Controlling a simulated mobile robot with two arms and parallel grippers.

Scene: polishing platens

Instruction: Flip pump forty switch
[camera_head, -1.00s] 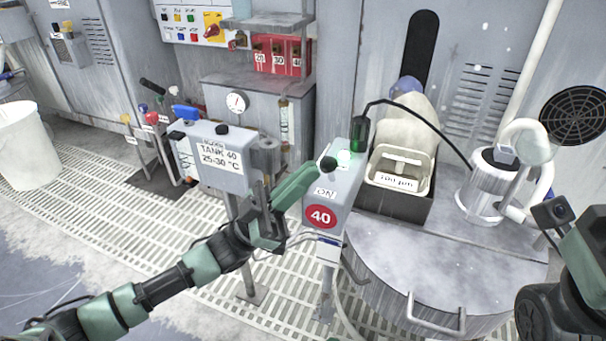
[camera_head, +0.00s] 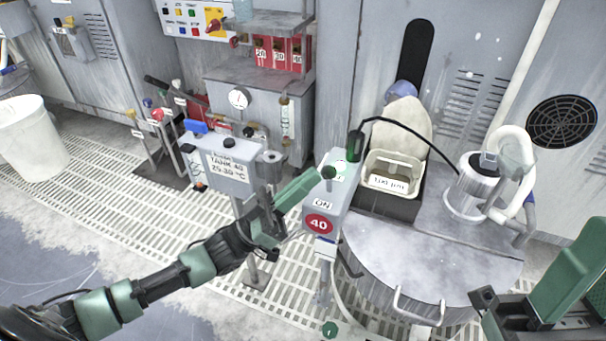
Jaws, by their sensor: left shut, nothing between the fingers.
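The pump forty switch box (camera_head: 332,203) is a grey post-mounted box with an "ON" label and a red 40 disc (camera_head: 319,224). A dark round switch knob (camera_head: 328,172) stands on its top, and a green glow shows beside it. My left gripper (camera_head: 316,174) is shut and empty. Its green fingertips are right at the knob's left side; whether they touch it I cannot tell. My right gripper (camera_head: 568,272) shows only partly at the lower right, well away from the box, and its jaw state is unclear.
A grey Tank 40 box (camera_head: 222,172) stands left of the switch. A round metal lid (camera_head: 425,265) with a handle lies below right, and a cream tub (camera_head: 393,172) sits behind. A green-topped item (camera_head: 330,329) is at the bottom edge.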

